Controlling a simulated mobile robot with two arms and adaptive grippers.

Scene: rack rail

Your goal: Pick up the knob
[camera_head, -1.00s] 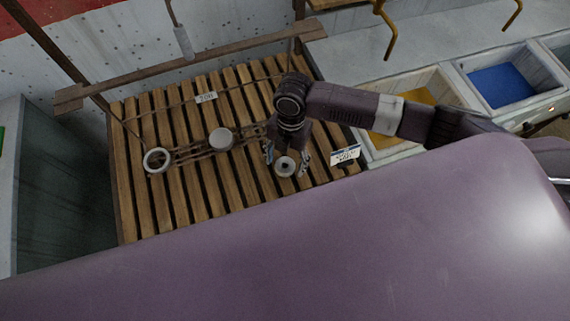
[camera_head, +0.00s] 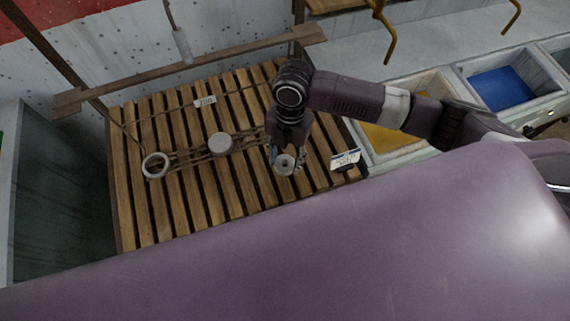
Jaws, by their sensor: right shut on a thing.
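The knob (camera_head: 284,168), a small round pale grey piece with a dark centre, is at the right part of the slatted wooden rack (camera_head: 131,205). My right gripper (camera_head: 286,161) reaches down from above, and its two fingers are shut on the knob from both sides. I cannot tell whether the knob touches the slats or is just above them. My left gripper is not in view.
A rail with a pale ring (camera_head: 155,165) and a round grey disc (camera_head: 220,143) lies left of the knob. A white label card (camera_head: 345,158) stands to its right. Yellow (camera_head: 392,139) and blue (camera_head: 502,86) bins are further right. A wooden bar (camera_head: 190,67) crosses behind.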

